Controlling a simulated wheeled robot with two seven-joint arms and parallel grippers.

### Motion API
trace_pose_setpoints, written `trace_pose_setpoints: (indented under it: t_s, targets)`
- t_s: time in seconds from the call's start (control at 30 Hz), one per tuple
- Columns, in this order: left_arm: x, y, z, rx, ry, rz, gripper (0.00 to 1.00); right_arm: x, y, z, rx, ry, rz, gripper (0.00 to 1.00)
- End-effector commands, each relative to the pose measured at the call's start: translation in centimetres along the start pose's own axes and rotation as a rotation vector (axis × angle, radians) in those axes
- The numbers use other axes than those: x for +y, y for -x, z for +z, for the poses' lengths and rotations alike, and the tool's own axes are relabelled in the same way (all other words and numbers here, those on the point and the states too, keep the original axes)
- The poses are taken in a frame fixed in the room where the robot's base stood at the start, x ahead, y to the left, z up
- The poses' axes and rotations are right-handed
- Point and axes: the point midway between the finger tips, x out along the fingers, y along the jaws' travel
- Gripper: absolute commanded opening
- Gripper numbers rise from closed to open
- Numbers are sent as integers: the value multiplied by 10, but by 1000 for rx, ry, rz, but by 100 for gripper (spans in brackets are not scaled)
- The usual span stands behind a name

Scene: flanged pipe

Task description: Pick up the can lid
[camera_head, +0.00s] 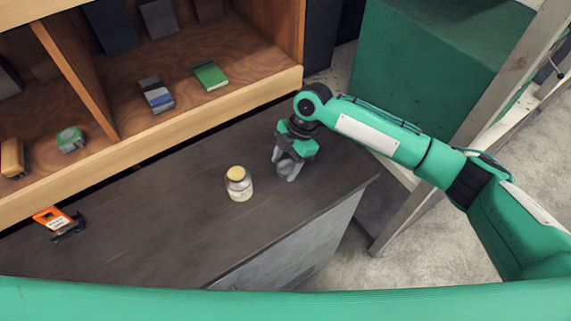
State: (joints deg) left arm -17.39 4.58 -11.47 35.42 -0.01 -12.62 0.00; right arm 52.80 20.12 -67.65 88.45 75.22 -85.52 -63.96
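A small pale jar-like can (240,190) stands upright on the dark worktop in the head view. A yellow lid (236,173) sits on its top. My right gripper (286,168) is to the right of the can and a little behind it, apart from it and pointing down at the worktop. Its grey fingers are small and partly overlap in view, so I cannot tell whether they are open or hold anything. My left gripper is not in view.
The dark worktop (150,225) is clear around the can. An orange and black tool (57,221) lies at its left. Behind, a wooden shelf (225,112) holds a green book (209,76), a blue-grey box (156,94) and a green tape measure (70,139). A green cabinet (425,65) stands at back right.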

Motion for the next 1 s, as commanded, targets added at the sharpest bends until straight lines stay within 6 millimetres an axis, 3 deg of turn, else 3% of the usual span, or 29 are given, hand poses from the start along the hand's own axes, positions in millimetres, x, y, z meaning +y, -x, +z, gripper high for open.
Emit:
trace_pose_setpoints:
  t_s: [0.03, 0.13, 0.67, 0.87, 1.0]
  targets:
    - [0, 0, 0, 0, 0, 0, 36, 0, 0, 0, 0, 0, 0, 44]
    - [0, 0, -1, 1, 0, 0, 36, 0, 0, 0, 0, 0, 0, 27]
    - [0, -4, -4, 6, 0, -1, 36, 1, 10, -4, 0, 1, 2, 26]
    - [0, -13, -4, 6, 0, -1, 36, 1, 40, -16, 0, 3, 5, 26]
    - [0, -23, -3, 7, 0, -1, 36, 1, 76, -31, -1, 5, 6, 26]
